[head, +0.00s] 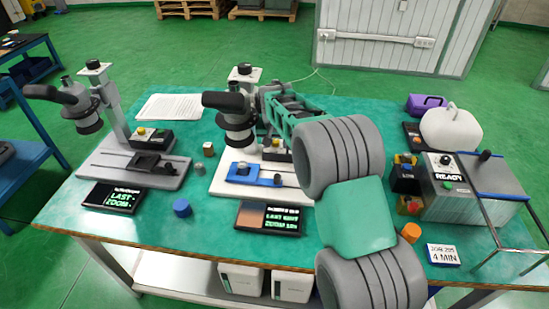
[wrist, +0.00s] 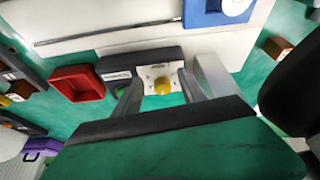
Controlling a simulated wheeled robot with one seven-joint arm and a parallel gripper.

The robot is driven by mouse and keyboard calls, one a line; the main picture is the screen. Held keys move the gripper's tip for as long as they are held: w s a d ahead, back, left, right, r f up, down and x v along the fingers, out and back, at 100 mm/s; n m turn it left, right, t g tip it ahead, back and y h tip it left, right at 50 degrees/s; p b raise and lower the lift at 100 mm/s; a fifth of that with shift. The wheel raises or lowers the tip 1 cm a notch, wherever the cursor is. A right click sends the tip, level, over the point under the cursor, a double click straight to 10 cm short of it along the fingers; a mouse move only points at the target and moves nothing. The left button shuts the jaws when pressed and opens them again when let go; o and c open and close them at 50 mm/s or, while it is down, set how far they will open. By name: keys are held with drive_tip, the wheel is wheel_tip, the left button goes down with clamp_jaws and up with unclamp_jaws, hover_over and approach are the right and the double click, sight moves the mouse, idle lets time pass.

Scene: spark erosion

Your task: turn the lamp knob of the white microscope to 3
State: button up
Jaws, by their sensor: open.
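The white microscope (head: 233,115) stands mid-table, with a white base and a blue stage part (head: 255,176). Its black lamp box (head: 275,155) is partly hidden by my arm in the head view. In the wrist view, the yellow lamp knob (wrist: 162,86) sits on a pale dial plate on the front of the black box (wrist: 118,66); the scale marks are too small to read. My gripper (wrist: 159,82) is open, with one finger on each side of the knob. I cannot tell whether the fingers touch it. A green button (wrist: 121,91) shows beside the left finger.
A grey microscope (head: 105,120) stands to the left with a similar box. A red tray (wrist: 77,83) lies left of the lamp box in the wrist view. A display (head: 268,218) and a blue knob-like piece (head: 182,208) are at the front. A READY unit (head: 450,185) stands right.

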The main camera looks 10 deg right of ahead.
drive_tip(key=s, duration=0.3)
drive_tip(key=s+a+b, duration=0.1)
drive_tip(key=s, duration=0.5)
drive_tip(key=shift+a, duration=0.4)
